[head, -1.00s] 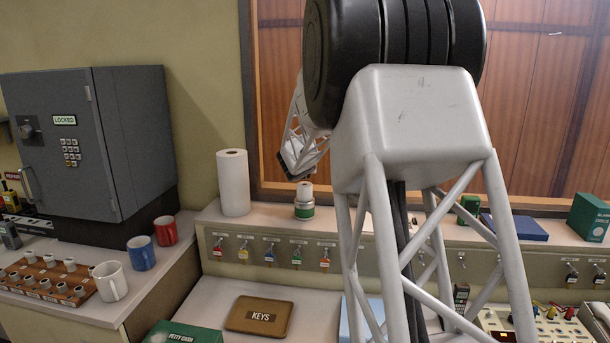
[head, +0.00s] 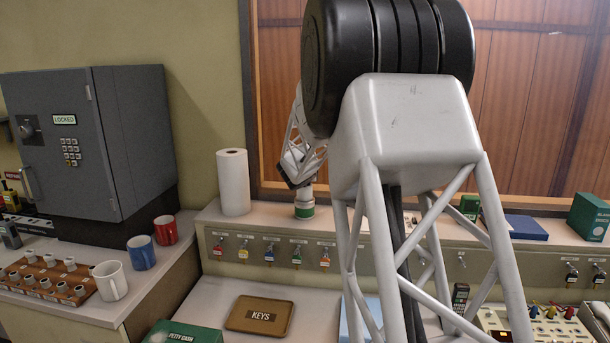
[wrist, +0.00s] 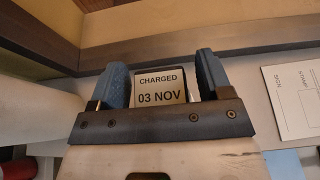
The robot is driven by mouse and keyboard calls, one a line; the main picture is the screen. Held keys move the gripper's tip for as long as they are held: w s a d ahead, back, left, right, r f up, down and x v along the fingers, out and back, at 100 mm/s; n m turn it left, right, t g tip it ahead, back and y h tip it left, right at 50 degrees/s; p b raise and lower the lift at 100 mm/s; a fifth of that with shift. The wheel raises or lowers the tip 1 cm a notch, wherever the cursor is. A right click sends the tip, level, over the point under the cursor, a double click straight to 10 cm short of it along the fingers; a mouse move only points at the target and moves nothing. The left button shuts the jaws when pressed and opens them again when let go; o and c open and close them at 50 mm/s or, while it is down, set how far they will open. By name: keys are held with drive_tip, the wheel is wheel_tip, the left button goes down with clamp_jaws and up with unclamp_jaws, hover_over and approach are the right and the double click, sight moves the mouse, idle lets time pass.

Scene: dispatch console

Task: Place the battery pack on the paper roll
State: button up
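My gripper (wrist: 160,85) has two blue fingers, one on each side of a small block labelled "CHARGED 03 NOV", the battery pack (wrist: 160,88). A tall white paper roll (head: 233,183) stands upright to the left. Contact between pack and cylinder cannot be seen.
The shelf (head: 268,212) has a wooden-framed panel behind it and key hooks on its front. A white card (wrist: 293,105) lies to the right in the wrist view.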

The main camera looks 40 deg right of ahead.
drive_tip(key=shift+r, duration=0.15)
drive_tip(key=shift+v, duration=0.75)
drive_tip(key=v, duration=1)
drive_tip(key=shift+s+a, duration=0.2)
drive_tip(key=shift+r, duration=0.15)
